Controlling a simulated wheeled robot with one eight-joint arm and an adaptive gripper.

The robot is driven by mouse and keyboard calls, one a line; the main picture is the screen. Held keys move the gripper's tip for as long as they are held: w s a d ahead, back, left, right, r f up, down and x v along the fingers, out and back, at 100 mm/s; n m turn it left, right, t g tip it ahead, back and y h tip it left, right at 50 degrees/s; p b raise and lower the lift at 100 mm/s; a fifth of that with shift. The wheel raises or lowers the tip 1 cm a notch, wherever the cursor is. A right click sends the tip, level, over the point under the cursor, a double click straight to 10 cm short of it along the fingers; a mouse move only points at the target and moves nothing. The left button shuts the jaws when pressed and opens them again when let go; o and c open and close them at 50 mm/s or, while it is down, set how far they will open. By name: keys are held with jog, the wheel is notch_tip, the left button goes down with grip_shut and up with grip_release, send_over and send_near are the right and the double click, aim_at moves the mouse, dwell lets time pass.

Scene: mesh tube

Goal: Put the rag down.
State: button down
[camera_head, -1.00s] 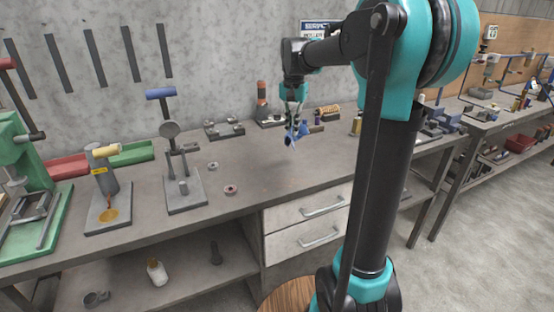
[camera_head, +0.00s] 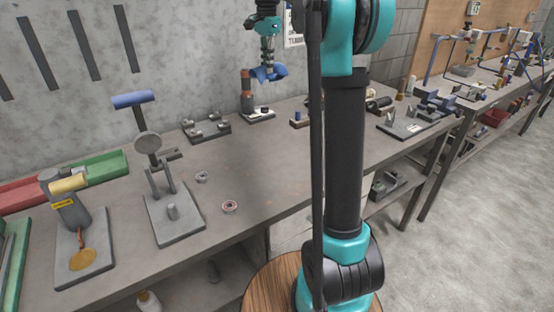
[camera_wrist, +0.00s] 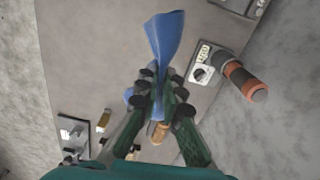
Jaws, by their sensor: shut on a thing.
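The blue rag (camera_head: 270,73) hangs from my gripper (camera_head: 267,58) in the head view, raised above the back part of the workbench (camera_head: 270,160). In the wrist view the rag (camera_wrist: 166,38) is pinched between the two fingers of my gripper (camera_wrist: 160,90). One end of the cloth spreads out past the fingertips, and a smaller part shows at their left. The cloth is clear of the bench top in the head view.
A device with an orange-brown cylinder (camera_head: 246,90) stands at the back, near the rag. A grey fixture (camera_head: 207,127) stands left of it. The middle of the bench is bare.

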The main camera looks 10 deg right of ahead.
notch_tip(320, 180, down, 19)
dwell(0.6)
jog(key=c, duration=1)
grip_release()
jog(key=shift+o, duration=0.2)
jog(key=shift+r, duration=0.1)
notch_tip(320, 180, up, 12)
jog(key=shift+s, duration=0.1)
